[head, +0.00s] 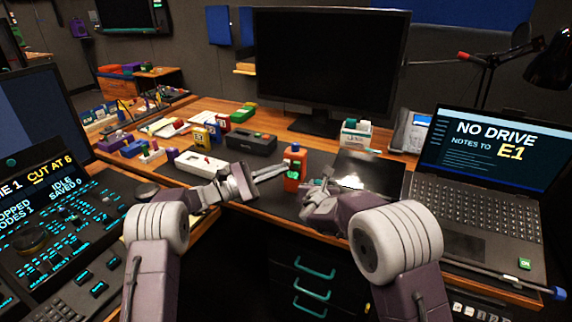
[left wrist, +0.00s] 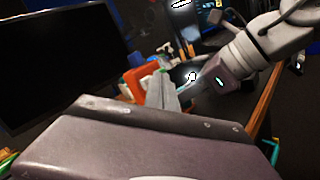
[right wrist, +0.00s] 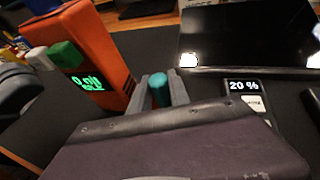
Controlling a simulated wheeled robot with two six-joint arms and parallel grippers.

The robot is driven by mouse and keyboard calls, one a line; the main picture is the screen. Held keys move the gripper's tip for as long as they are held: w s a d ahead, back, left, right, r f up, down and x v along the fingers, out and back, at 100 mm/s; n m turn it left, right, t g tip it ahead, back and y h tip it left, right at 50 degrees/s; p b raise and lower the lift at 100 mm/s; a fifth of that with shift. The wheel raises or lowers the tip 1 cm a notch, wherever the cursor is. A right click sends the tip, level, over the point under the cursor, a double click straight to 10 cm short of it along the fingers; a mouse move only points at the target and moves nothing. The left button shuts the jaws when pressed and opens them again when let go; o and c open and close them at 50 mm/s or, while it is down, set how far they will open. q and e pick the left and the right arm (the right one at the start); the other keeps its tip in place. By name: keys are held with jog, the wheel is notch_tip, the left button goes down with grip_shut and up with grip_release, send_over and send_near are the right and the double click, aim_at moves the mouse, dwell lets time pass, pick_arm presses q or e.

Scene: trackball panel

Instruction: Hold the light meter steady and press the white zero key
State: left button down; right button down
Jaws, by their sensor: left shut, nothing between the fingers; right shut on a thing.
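The orange light meter (head: 295,168) stands upright on the dark mat, with a green lit display; it also shows in the right wrist view (right wrist: 104,60). Beside its left face there, a green block (right wrist: 65,54) and a white block (right wrist: 40,58) show; I cannot tell whether either is the zero key. My left gripper (head: 284,168) is shut and empty, its tips close to the meter's left side; contact is unclear. My right gripper (right wrist: 158,92) is shut on a small teal piece (right wrist: 158,86), right of the meter and apart from its body.
A small unit reading 20 % (right wrist: 244,87) lies right of my right gripper, near a glossy dark panel (head: 368,170). A black box with buttons (head: 250,142) and a white device (head: 200,163) lie to the left. A laptop (head: 480,170) stands right; a monitor (head: 325,62) stands behind.

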pick_arm(q)
jog(key=shift+w+d, duration=0.15)
jog(key=shift+w, duration=0.3)
dwell(0.4)
jog(key=shift+s+a, duration=0.3)
jog(key=shift+s, duration=0.55)
jog(key=s, duration=0.1)
jog(key=s+a, duration=0.1)
jog(key=s, duration=0.2)
jog(key=shift+s+a, duration=0.3)
jog(key=shift+s, duration=0.05)
dwell(0.6)
jog(key=s+a+r, duration=0.1)
jog(key=s+a, duration=0.2)
jog(key=a, duration=0.4)
jog(key=shift+s+r, duration=0.2)
jog(key=shift+r, duration=0.2)
